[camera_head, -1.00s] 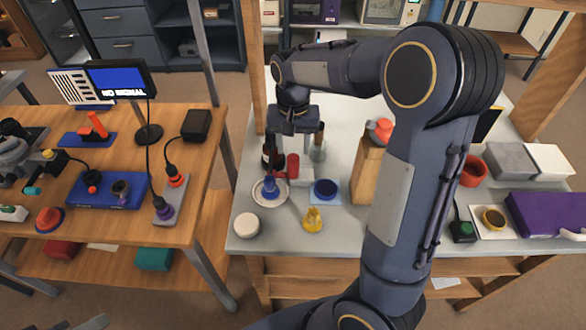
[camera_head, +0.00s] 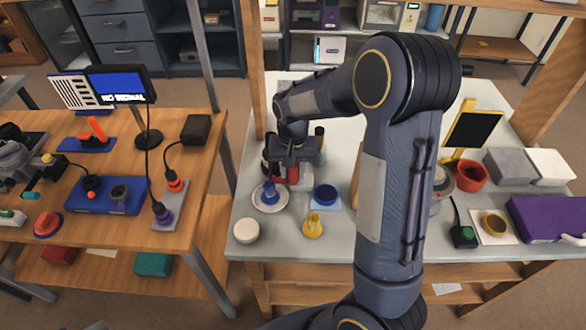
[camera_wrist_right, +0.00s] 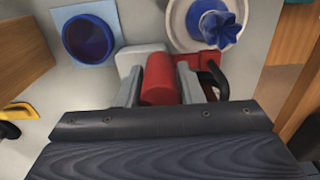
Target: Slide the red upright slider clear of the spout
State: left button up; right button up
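The red upright slider (camera_wrist_right: 160,80) is a red cylinder standing beside a light grey block (camera_wrist_right: 141,55). My right gripper (camera_wrist_right: 159,84) has one finger on each side of it in the right wrist view; whether both fingers press on it I cannot tell. In the head view the right gripper (camera_head: 293,165) is over the slider (camera_head: 293,174) and hides much of it. A red part with a black handle (camera_wrist_right: 212,66) is just right of the fingers in the wrist view. I cannot make out the spout for certain. My left gripper is not in view.
A white dish with a blue piece (camera_head: 270,197), a blue ring (camera_head: 325,194), a yellow piece (camera_head: 312,226) and a white round piece (camera_head: 246,230) are close by on the grey tabletop. A purple box (camera_head: 550,218) is at far right.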

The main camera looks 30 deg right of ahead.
aim_at(306, 182)
grip_shut()
jog(key=shift+s+d, duration=0.5)
jog(key=shift+d, duration=0.3)
jog(key=shift+s+d, duration=0.45)
jog(key=shift+d, duration=0.3)
jog(key=shift+o, duration=1.6)
grip_release()
notch_tip(306, 182, up, 8)
jog(key=s+a+r+n+t+y, duration=0.1)
jog(key=s+a+r+t, duration=0.1)
jog(key=s, duration=0.4)
jog(key=s+a+r+n+t+y+p, duration=0.1)
jog(key=s+a+n, duration=0.1)
jog(key=s+a, duration=0.3)
jog(key=s+a+r+n+t+y, duration=0.1)
jog(key=s+a+r+t, duration=0.1)
jog(key=s, duration=0.7)
jog(key=shift+a+r+n+t+y, duration=0.3)
jog(key=shift+a+n+y, duration=0.1)
jog(key=shift+a, duration=0.35)
